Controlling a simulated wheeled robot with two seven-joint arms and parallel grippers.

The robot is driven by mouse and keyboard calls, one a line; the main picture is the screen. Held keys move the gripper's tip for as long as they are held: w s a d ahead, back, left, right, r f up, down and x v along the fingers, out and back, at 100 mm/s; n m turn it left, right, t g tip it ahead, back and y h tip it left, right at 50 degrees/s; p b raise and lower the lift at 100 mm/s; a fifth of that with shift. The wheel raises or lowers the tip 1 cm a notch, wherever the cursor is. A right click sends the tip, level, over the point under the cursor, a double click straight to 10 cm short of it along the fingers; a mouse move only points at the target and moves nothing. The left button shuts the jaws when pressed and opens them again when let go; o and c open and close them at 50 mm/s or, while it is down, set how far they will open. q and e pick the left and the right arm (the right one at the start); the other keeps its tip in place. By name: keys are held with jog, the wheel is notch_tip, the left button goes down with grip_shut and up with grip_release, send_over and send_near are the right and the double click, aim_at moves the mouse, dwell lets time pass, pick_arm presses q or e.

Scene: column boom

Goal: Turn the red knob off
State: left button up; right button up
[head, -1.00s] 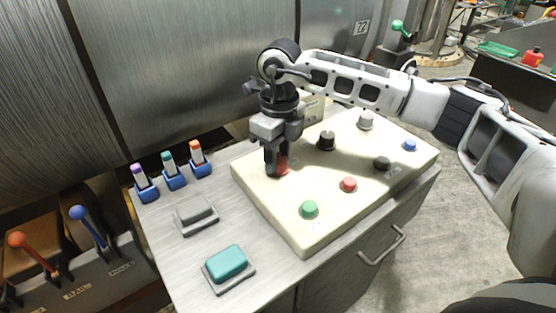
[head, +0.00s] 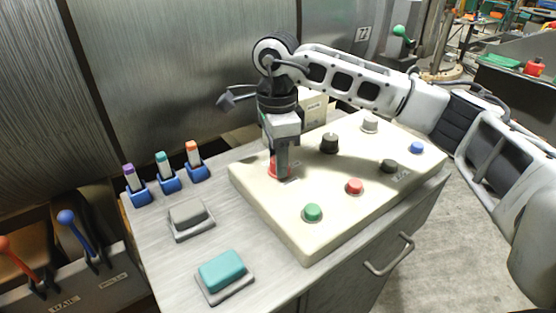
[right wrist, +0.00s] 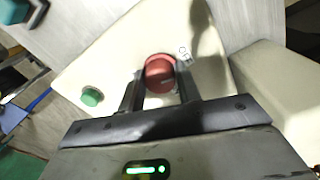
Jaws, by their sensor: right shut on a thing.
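The red knob (head: 272,167) stands at the far left part of the cream control panel (head: 262,208). In the right wrist view the red knob (right wrist: 159,73) sits between the two dark fingers, with a pale mark on its face and a printed label beside it on the panel. My right gripper (head: 279,172) points down over the knob and is shut on it; its fingers hide part of the knob in the head view. My left gripper is in neither view.
The panel also bears a black knob (head: 329,142), a grey knob (head: 370,125), a dark knob (head: 389,166), a blue button (head: 417,148), a red button (head: 354,187) and a green button (head: 313,212).

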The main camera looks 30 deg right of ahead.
jog(key=shift+n, duration=0.7)
jog(key=shift+r, duration=0.1)
jog(key=o, duration=1)
jog(key=shift+b, duration=0.3)
jog(key=shift+c, duration=0.2)
notch_tip(320, 180, up, 16)
jog(key=p, duration=0.1)
jog(key=shift+w+p, duration=0.3)
jog(key=shift+p, duration=0.1)
